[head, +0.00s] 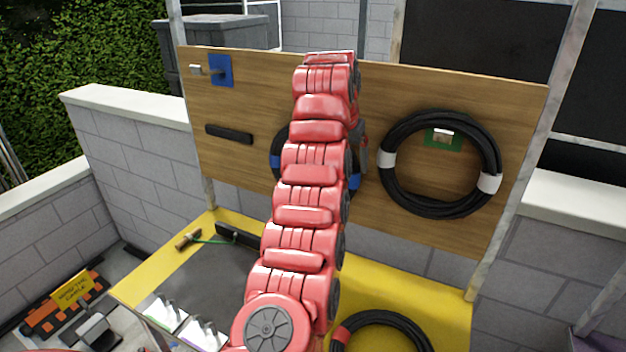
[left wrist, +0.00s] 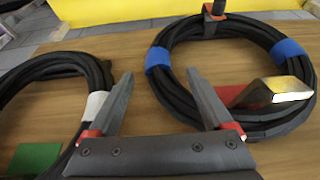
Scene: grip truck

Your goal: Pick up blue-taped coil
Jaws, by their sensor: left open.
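The blue-taped coil (head: 275,160) is a black cable coil with blue tape bands, against the wooden board. In the head view, my red left arm hides most of it. In the left wrist view the whole loop (left wrist: 160,92) shows, around a light-ended hook (left wrist: 275,92) with a red plate. My left gripper (left wrist: 162,76) is open, its two fingers pointing at the board. The coil's near left side appears between the fingertips; contact cannot be told. My left gripper is mostly hidden behind the arm in the head view. My right gripper is not seen.
A white-taped coil (head: 386,180) hangs beside it over a green plate (head: 436,145). An empty blue plate with a hook (head: 221,72) and a black bar (head: 228,133) are on the board's left. A red-taped coil (head: 400,322) lies below on the yellow surface (head: 440,300).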

